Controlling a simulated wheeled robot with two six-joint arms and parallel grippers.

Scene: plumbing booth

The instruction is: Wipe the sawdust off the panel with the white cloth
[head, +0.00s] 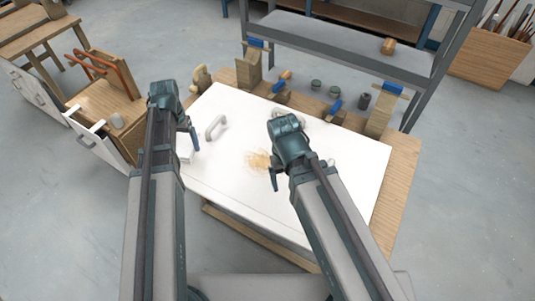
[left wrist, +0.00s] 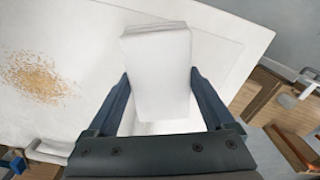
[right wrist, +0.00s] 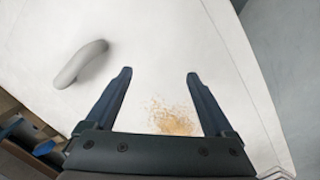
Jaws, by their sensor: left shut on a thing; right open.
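The white panel (head: 345,175) lies flat on a wooden bench. A patch of tan sawdust (head: 258,160) is near its middle, beside my right gripper; it also shows in the left wrist view (left wrist: 36,77) and the right wrist view (right wrist: 172,118). My left gripper (left wrist: 158,88) is shut on the folded white cloth (left wrist: 158,65), which sits between its fingers over the panel's left part. In the head view the cloth (head: 184,153) is partly hidden by the gripper. I cannot tell whether it touches the panel. My right gripper (right wrist: 158,76) is open and empty above the panel.
A grey handle (head: 215,127) stands up from the panel; another is partly hidden behind my right gripper. Wooden blocks with blue clamps (head: 380,110) and small fittings line the bench's back edge. A metal shelf (head: 345,60) stands behind.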

